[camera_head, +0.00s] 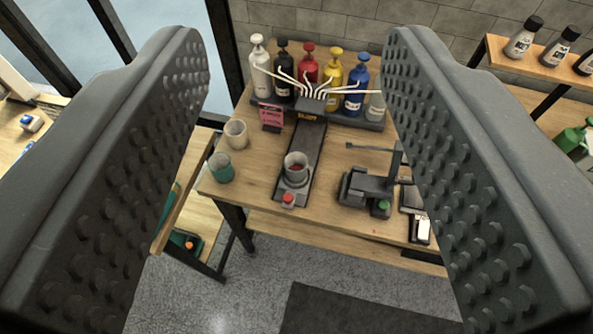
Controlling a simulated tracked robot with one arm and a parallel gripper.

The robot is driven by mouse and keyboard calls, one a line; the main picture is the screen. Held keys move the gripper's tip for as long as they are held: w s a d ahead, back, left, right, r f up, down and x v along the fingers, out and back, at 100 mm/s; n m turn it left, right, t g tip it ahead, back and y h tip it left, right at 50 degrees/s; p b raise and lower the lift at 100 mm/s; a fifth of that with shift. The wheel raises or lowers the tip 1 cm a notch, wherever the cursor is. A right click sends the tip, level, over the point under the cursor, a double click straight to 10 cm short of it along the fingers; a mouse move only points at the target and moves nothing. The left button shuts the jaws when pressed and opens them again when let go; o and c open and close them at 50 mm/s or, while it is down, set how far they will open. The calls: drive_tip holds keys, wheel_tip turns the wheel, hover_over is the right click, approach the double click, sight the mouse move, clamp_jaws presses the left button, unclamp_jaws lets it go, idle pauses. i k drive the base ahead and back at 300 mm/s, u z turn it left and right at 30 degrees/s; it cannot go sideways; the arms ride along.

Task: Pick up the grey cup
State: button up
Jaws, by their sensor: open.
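The grey cup (296,167) stands upright on the front end of a dark dispenser track on the wooden table (325,178). Something red shows inside it. My gripper (297,45) is open, with its two studded jaws at the left and right of the picture. The cup shows between the jaws, well beyond them and below, with nothing held. A cream cup (236,135) and a teal cup (221,168) stand to its left on the table.
Several coloured bottles (333,72) with white spouts stand at the back. A red button (288,199) sits just before the grey cup. A dark device (366,187) with an upright post stands to its right. A pink sign (270,116) stands behind left.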

sight(295, 162)
drive_tip(key=z, duration=0.8)
drive_tip(key=i, duration=0.35)
drive_tip(key=u, duration=0.35)
